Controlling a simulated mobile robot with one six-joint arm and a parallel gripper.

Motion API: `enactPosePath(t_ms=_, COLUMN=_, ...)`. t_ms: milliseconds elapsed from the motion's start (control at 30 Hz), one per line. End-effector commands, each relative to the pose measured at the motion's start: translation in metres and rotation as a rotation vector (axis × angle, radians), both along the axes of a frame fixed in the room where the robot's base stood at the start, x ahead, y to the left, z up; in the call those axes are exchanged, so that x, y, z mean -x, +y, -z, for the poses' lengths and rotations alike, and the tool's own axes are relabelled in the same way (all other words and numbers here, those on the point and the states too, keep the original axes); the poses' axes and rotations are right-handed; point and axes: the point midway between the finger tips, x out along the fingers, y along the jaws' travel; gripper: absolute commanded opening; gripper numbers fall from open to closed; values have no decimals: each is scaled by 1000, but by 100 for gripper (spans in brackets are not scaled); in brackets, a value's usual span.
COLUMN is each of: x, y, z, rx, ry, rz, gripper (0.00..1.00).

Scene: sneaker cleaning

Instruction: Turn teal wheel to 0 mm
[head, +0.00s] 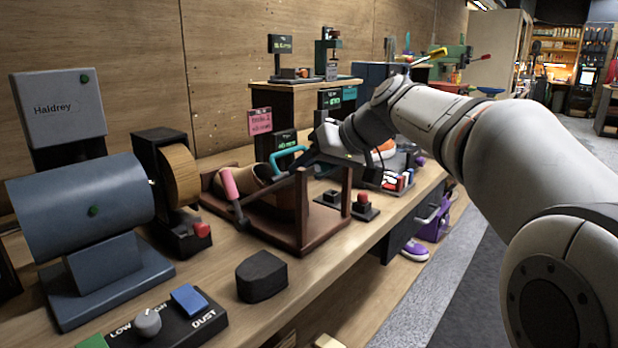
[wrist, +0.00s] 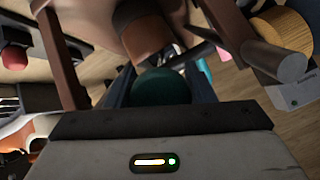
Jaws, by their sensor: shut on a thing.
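The teal wheel (wrist: 161,88) is dark and round in the wrist view, between the two fingers of my gripper (wrist: 160,92). My gripper is shut on its sides. In the head view my gripper (head: 304,160) reaches over the wooden stand, and the wheel is hidden there or too small to make out. The brown wooden stand (head: 302,222) holds a tan, rounded piece (head: 255,178). A small display with a green readout (head: 284,142) stands behind it; its figures are too small to read.
A lever with a pink handle (head: 229,184) and a light blue handle (head: 288,153) are close to my gripper. A brush-wheel machine (head: 80,215) stands left. A black block (head: 261,277) and red buttons (head: 363,199) are near the bench front. A pink note (head: 260,121) is behind.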

Motion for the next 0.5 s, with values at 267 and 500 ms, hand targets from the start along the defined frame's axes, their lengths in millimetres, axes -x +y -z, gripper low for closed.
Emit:
enactPosePath(t_ms=267, x=-2, y=-2, z=-1, rx=119, ry=-167, rz=-118, gripper=26)
enactPosePath(t_ms=500, x=-3, y=-2, z=-3, rx=194, ry=-263, rz=-194, gripper=26)
